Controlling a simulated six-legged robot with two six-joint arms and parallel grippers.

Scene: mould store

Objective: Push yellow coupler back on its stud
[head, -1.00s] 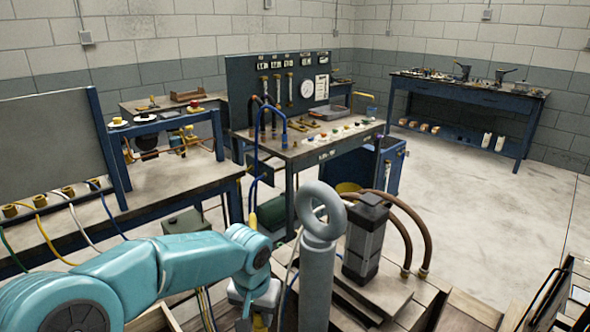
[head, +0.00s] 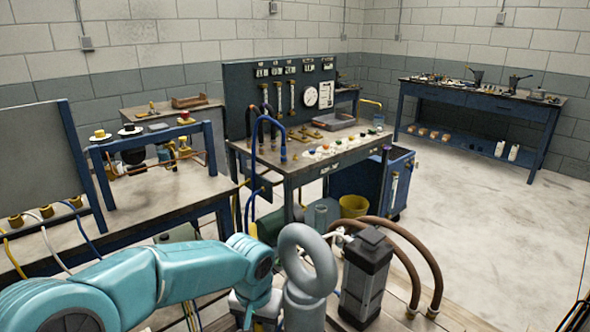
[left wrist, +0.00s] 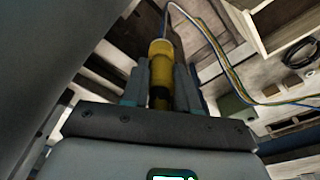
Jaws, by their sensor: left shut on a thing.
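The yellow coupler (left wrist: 160,48) stands between the two fingers of my left gripper (left wrist: 163,72) in the left wrist view. The fingers are shut on it, and a blue and yellow hose runs from its far end. In the head view my left arm reaches in from the lower left; its gripper end is low and mostly cut off or hidden, and I cannot make out the coupler there. I cannot pick out the coupler's stud for certain. My right gripper is not in view.
Brass fittings (head: 46,211) with coloured hoses line the left bench. A grey ring-topped post (head: 308,262) and a dark block (head: 367,278) with brown hoses stand close to my arm. A workbench (head: 340,161) with gauges is beyond; the floor (head: 470,230) at right is clear.

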